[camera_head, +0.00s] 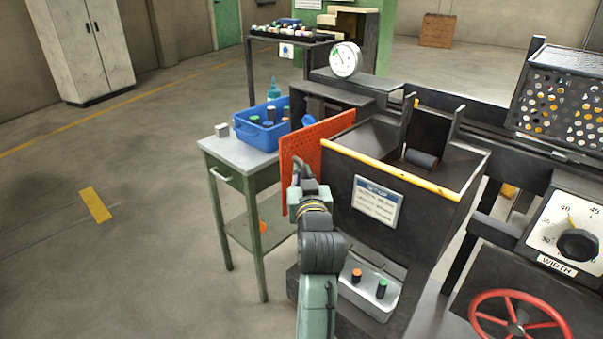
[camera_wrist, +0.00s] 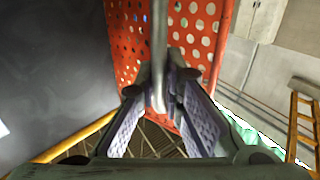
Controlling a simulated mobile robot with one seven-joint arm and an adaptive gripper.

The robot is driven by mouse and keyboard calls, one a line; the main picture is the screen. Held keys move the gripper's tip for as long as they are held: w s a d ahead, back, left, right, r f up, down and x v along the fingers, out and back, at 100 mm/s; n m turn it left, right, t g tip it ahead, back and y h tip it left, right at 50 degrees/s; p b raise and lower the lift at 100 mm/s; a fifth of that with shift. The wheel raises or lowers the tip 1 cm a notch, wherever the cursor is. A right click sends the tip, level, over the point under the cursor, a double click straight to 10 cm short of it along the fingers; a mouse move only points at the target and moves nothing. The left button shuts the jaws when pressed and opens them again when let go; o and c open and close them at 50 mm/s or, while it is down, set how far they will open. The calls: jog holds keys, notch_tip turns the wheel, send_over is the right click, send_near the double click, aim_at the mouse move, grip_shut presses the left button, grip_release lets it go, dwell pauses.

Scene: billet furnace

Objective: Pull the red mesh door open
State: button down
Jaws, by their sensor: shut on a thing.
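The red mesh door (camera_head: 318,142) is an upright orange-red perforated panel at the left side of the dark machine. I cannot tell exactly how far it stands open. In the wrist view the door (camera_wrist: 196,28) fills the upper middle, with round holes. A grey metal bar handle (camera_wrist: 159,40) runs upright in front of it. My gripper (camera_wrist: 160,95) is shut on this handle, with one finger on each side. In the head view my gripper (camera_head: 297,172) is at the door's near edge, and the wrist hides part of the door's lower edge. The handle is hard to make out there.
A green-legged table (camera_head: 219,151) with a blue bin (camera_head: 262,133) stands close left of the door. The machine's yellow-edged hopper (camera_head: 395,170) is right of it. A button box (camera_head: 368,297) sits below, near my arm. The floor at left is open.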

jog(key=shift+a+r, duration=0.1)
jog(key=shift+r, duration=0.05)
jog(key=c, duration=2)
grip_release()
jog(key=shift+s, duration=0.1)
jog(key=shift+o, duration=0.2)
jog(key=s, duration=0.7)
jog(key=shift+s+d, duration=0.25)
jog(key=shift+d, duration=0.15)
